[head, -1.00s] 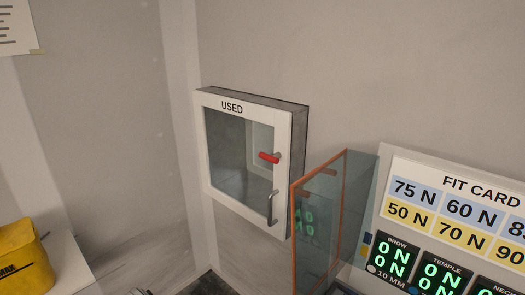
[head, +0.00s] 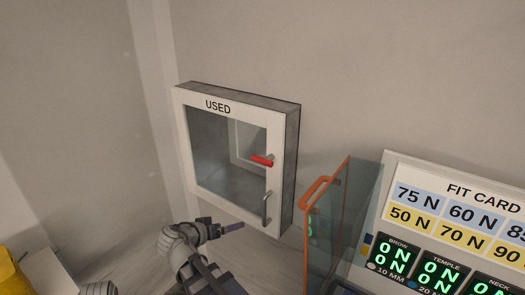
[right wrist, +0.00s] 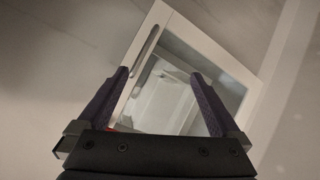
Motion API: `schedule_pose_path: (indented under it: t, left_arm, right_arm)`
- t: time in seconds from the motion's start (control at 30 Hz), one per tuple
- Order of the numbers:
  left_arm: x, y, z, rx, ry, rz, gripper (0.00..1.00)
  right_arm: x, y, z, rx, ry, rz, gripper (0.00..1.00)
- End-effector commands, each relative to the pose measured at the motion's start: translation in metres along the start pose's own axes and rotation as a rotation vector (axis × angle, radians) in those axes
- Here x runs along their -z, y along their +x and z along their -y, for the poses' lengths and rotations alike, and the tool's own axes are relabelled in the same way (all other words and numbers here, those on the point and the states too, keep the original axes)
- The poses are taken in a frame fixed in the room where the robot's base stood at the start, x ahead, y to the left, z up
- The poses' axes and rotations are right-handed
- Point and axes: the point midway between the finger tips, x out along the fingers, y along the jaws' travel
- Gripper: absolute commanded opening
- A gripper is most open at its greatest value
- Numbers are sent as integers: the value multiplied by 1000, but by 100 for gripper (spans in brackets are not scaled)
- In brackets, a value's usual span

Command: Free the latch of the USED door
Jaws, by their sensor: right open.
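The USED door (head: 187,150), a white frame around a clear pane, looks closed on its grey wall cabinet. The red latch (head: 262,160) sits on the door's right side, lying nearly level. A grey bar handle (head: 267,208) is below it. My right gripper (head: 222,226) is open and empty, below and in front of the door, apart from the latch. In the right wrist view the door's pane (right wrist: 165,90) shows between the spread fingers, with the handle (right wrist: 146,52) at upper left. A sliver of the red latch (right wrist: 109,129) shows by the left finger's base; the rest is hidden.
A clear panel with an orange frame (head: 328,198) stands just right of the cabinet. The fit card board (head: 440,180) with green displays is farther right. A yellow object (head: 10,275) is at lower left. The wall left of the cabinet is bare.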

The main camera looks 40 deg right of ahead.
Motion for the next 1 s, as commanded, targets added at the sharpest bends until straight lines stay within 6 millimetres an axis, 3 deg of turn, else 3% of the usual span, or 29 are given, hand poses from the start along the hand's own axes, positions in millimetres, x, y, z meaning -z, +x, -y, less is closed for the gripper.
schedule_pose_path:
  t: [0.03,0.1,0.2,0.3,0.43,0.67,1.0]
  left_arm:
    - [-1,-14,1,0,0,0,50]
    - [-1,-21,2,0,0,0,50]
    - [-2,-29,3,0,0,0,50]
    - [-2,-34,3,0,1,0,50]
    - [-2,-38,4,0,1,0,50]
    - [-2,-37,4,0,1,0,50]
    - [-2,-37,4,0,1,0,50]
  right_arm:
    - [35,5,-19,-48,87,-77,100]
    - [70,11,-40,-96,198,-189,100]
    - [110,14,-64,-136,317,-326,100]
    - [136,14,-80,-152,393,-427,100]
    - [155,13,-91,-158,444,-502,100]
    - [160,15,-94,-157,461,-527,100]
    - [181,55,-105,-160,460,-524,100]
